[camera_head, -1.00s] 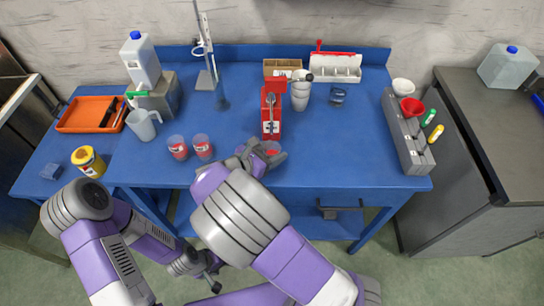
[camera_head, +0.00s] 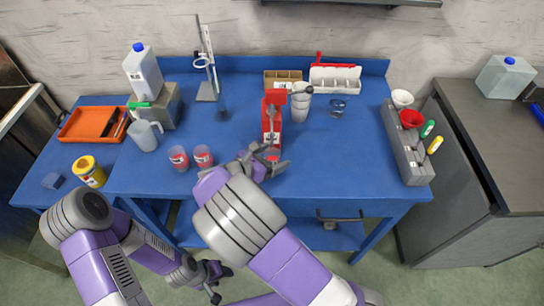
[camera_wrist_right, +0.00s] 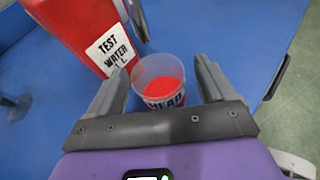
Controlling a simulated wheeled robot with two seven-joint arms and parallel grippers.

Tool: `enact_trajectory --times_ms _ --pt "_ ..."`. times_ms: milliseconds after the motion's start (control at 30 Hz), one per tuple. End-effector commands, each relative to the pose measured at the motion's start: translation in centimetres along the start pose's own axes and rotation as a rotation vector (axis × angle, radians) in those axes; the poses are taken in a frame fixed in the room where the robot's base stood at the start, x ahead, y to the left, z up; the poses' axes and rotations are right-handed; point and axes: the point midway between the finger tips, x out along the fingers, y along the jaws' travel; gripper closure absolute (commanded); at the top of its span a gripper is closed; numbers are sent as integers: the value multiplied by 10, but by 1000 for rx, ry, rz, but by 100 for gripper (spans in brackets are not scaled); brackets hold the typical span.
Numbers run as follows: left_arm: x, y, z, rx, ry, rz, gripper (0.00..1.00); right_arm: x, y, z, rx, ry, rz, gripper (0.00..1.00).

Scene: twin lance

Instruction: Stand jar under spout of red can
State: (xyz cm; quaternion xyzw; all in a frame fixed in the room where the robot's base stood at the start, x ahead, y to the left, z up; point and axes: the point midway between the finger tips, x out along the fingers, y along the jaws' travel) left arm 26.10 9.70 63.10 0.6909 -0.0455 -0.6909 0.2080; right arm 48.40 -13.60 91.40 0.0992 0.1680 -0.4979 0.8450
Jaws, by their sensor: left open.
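The red can (camera_head: 267,108) stands upright near the middle of the blue table. In the right wrist view the can (camera_wrist_right: 75,28) carries a "TEST WATER" label; I cannot make out its spout clearly. A clear jar with red contents (camera_wrist_right: 162,88) stands upright close to the can's near side. My right gripper (camera_wrist_right: 162,75) is open, one finger on each side of the jar, with a visible gap at the right finger. In the head view the right gripper (camera_head: 266,163) partly hides the jar. My left gripper (camera_head: 214,279) is open and empty, low before the table's front edge.
Two similar jars (camera_head: 179,158) (camera_head: 203,156) stand left of my right gripper. White cups (camera_head: 300,106) stand right of the can, a blue-banded glass (camera_head: 337,107) beyond. A grey rack (camera_head: 408,155) lines the right edge. Between them the table is clear.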

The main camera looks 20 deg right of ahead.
Motion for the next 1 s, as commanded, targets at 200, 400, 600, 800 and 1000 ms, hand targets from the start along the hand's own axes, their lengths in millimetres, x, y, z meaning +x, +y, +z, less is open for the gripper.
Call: enact_trajectory --times_ms 200,400,600,800,1000 --pt "0 0 0 0 0 0 47 0 0 0 0 0 0 17" --pt "-7 3 0 0 0 0 47 -21 1 2 0 0 4 17" --pt "-17 6 1 0 0 0 47 -56 0 2 0 0 3 17" --pt "-20 8 1 0 0 0 47 -74 0 1 1 1 1 17" --pt "-20 8 1 0 0 0 47 -76 0 0 0 0 0 17"
